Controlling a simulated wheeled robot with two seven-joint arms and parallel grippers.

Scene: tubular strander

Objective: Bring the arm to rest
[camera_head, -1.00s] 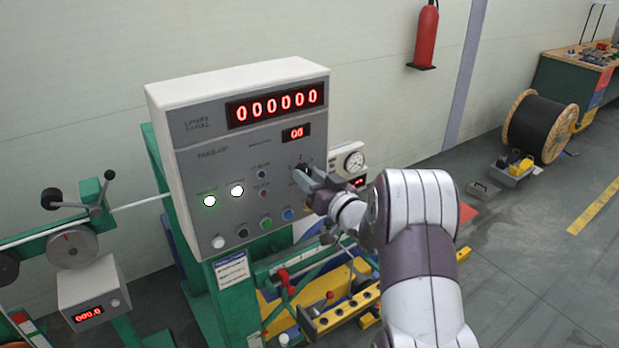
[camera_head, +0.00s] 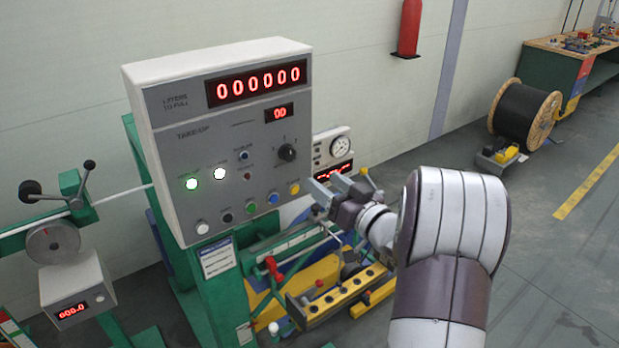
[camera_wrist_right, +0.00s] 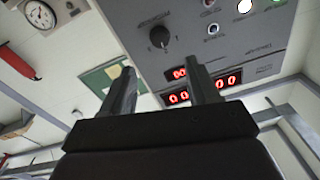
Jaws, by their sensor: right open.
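My right gripper (camera_head: 326,192) is open and empty, in front of and to the lower right of the take-up control panel (camera_head: 185,155). Its two dark fingers (camera_wrist_right: 166,88) stand apart in the right wrist view, with nothing between them. The black rotary knob (camera_head: 287,152) on the panel is clear of the fingers; it also shows in the right wrist view (camera_wrist_right: 159,37). My left gripper is in neither view.
A pressure gauge box (camera_head: 332,160) stands behind the gripper, right of the panel. Below are green and yellow machine frames (camera_head: 340,300). A small meter box (camera_head: 75,285) is at left. A cable reel (camera_head: 523,115) and workbench (camera_head: 570,60) stand far right, with open floor before them.

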